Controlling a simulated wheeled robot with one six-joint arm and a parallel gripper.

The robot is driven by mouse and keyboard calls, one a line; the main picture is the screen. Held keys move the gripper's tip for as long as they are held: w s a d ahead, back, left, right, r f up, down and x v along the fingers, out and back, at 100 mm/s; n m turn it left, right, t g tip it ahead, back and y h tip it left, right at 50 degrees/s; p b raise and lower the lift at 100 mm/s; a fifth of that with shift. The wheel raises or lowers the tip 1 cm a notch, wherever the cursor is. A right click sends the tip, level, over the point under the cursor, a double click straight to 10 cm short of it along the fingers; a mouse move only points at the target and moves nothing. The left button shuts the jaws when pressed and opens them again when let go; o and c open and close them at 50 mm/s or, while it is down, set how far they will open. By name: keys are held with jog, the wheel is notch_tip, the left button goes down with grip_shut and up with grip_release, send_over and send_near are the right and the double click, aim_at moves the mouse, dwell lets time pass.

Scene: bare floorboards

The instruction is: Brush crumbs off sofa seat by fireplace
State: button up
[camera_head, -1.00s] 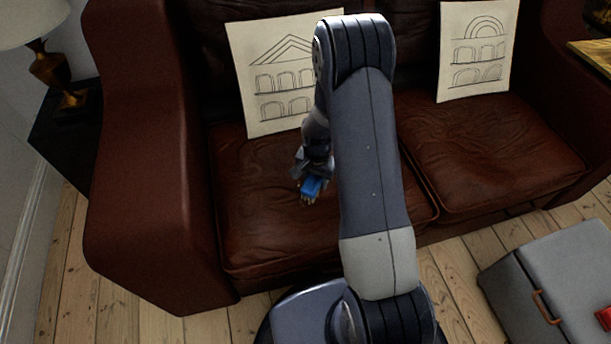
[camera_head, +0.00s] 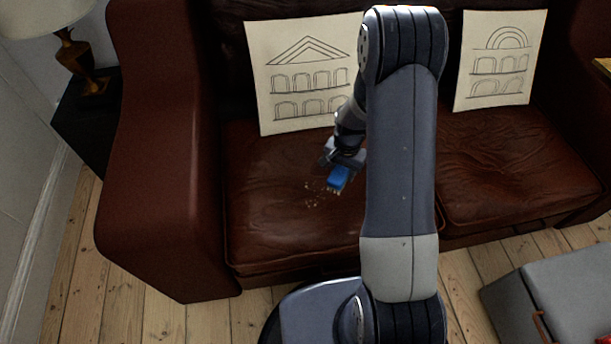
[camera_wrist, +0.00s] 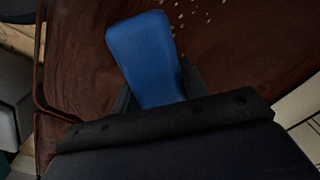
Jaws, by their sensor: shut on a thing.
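The brown leather sofa (camera_head: 270,225) fills the middle of the head view. Pale crumbs (camera_head: 313,194) lie scattered on its left seat cushion, and they also show at the top of the wrist view (camera_wrist: 190,14). My gripper (camera_head: 341,166) is shut on a blue brush (camera_head: 339,178) with pale bristles at its lower end. The brush is over the left seat, just right of the crumbs. In the wrist view the blue brush handle (camera_wrist: 147,55) sticks out beyond the jaws. I cannot tell whether the bristles touch the leather. My arm hides part of the seat's right side.
Two cream cushions with building drawings (camera_head: 300,75) (camera_head: 500,62) lean on the backrest. A lamp (camera_head: 82,60) stands on a dark side table (camera_head: 95,120) at left. A grey box (camera_head: 565,300) with a handle is on the floor at lower right.

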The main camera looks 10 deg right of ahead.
jog(key=shift+r+p, duration=1.15)
jog(key=shift+r, duration=0.85)
jog(key=shift+f, duration=0.1)
